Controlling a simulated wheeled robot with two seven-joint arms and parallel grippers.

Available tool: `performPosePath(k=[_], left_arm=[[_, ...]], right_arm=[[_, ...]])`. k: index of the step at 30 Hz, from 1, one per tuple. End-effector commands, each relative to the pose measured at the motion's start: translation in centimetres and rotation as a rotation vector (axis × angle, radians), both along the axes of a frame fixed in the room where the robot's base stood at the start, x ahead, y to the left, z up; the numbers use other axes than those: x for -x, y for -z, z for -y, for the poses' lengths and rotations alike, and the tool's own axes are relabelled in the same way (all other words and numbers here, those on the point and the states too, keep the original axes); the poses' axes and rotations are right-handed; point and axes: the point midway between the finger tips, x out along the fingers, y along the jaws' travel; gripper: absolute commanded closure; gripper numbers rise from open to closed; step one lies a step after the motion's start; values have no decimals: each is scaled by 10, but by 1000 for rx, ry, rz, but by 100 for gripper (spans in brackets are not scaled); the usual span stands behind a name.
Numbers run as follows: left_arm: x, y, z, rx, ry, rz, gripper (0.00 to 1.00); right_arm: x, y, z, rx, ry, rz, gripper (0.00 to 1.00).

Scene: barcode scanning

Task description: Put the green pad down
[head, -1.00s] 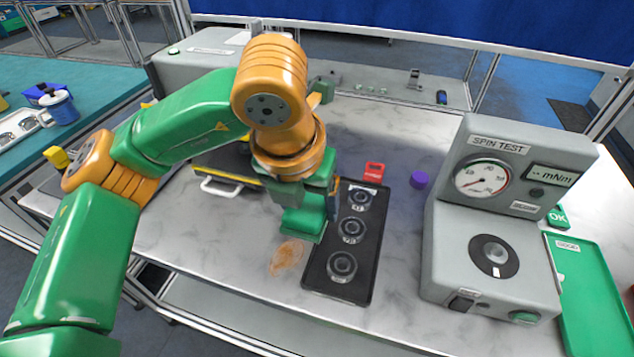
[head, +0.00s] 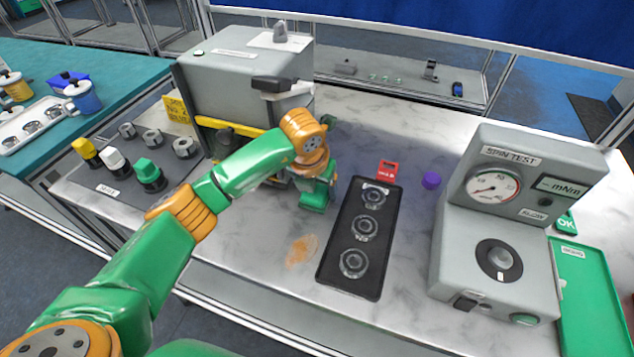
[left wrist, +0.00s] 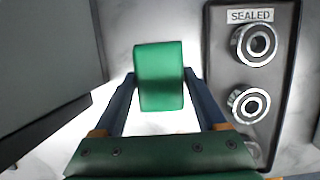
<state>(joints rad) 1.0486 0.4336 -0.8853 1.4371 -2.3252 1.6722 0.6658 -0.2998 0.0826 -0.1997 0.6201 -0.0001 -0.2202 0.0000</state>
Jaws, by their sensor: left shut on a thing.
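The green pad (left wrist: 158,75) is a small block in the left wrist view. It sits between the two blue fingers of my left gripper (left wrist: 160,84), which is shut on it. In the head view my left gripper (head: 318,190) points down just left of the black bearing tray, beyond an orange-brown smear (head: 300,249) on the worktop. The pad shows there as a green patch (head: 314,201) low at the fingers. I cannot tell whether it touches the worktop. My right gripper is in neither view.
The spin tester (head: 498,255) and green tray (head: 583,290) stand at right. A grey machine (head: 228,85) is behind my left arm. Pale worktop (head: 255,225) is clear at front.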

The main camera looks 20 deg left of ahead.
Motion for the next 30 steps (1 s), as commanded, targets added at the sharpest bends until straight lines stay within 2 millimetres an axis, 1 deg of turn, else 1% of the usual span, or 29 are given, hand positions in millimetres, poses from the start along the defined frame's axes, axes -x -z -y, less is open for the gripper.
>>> performPosePath(k=[1, 6, 10, 11, 12, 13, 14, 20, 22, 24, 26, 27, 28, 30], left_arm=[[0, 1, 0, 1, 0, 1, 70], [0, 2, 0, 1, 0, 2, 70], [0, 6, 0, 1, 0, 2, 70], [0, 6, 0, 1, 0, 2, 23], [0, 5, 0, 1, 0, 2, 12], [0, 5, 0, 1, 0, 2, 4], [0, 5, 0, 1, 0, 2, 0], [0, 4, 0, 1, 0, 2, 0], [0, -1, 1, 2, 1, 2, 0], [1, -6, 0, 2, 0, 4, 0], [4, -17, 0, 3, 1, 6, 0], [7, -26, 1, 2, 2, 7, 0], [12, -27, 0, 0, 3, 6, 0], [27, -24, 0, 3, 4, 3, 0]], right_arm=[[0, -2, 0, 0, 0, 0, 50], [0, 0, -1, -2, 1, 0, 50], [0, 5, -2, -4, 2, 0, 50], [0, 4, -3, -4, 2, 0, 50], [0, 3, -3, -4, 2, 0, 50], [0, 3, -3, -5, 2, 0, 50], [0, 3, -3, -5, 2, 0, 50], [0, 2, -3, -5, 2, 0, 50], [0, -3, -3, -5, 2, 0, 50], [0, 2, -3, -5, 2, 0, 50], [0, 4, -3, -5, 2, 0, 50], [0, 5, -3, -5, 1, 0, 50], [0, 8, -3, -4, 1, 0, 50], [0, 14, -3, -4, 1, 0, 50]])
